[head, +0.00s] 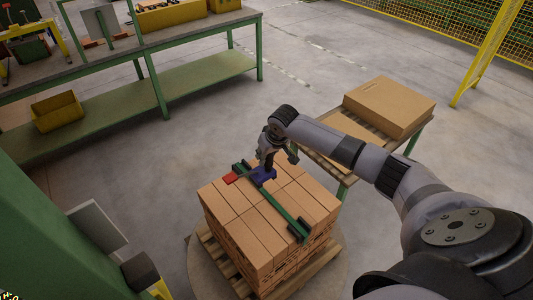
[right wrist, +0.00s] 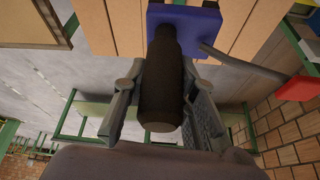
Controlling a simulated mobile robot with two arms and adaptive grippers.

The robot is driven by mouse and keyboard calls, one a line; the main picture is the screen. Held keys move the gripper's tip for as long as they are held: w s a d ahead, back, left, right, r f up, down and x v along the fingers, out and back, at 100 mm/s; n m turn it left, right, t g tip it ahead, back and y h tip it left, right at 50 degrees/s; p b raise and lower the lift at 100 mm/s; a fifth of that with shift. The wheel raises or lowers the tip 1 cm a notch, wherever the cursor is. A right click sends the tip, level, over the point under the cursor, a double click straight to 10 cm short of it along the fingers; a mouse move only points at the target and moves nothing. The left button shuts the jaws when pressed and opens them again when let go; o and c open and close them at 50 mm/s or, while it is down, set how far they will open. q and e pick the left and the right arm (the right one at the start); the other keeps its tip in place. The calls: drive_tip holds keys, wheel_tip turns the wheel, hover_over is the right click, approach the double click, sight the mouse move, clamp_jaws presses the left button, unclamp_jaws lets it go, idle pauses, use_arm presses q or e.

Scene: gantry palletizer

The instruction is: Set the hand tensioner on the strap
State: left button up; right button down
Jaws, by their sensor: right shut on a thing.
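The hand tensioner (head: 263,174) has a blue body, a black upright handle and a lever with a red end. It is over the top of the carton stack, at the green strap (head: 280,211) that runs across the cartons. I cannot tell whether its body rests on the strap or hangs just above. My right gripper (head: 269,158) is shut on the handle. In the right wrist view the fingers (right wrist: 165,100) stand either side of the black handle, below the blue body (right wrist: 185,18). My left gripper is not in view.
The carton stack (head: 235,225) stands on a wooden pallet (head: 225,268) on a round plate. A side table with a large carton (head: 388,105) stands behind to the right. A green workbench (head: 185,40) is at the back left. Open floor lies between.

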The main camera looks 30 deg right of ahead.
sight(266, 171)
wheel_tip(266, 171, down, 5)
drive_tip(key=shift+f+b, duration=0.1)
drive_tip(key=shift+b, duration=0.95)
drive_tip(key=shift+f+b, duration=0.3)
drive_tip(key=shift+f, duration=0.35)
drive_tip(key=shift+f, duration=0.15)
drive_tip(key=shift+f, duration=0.35)
drive_tip(key=c, duration=1.2)
unclamp_jaws()
drive_tip(key=shift+f, duration=0.1)
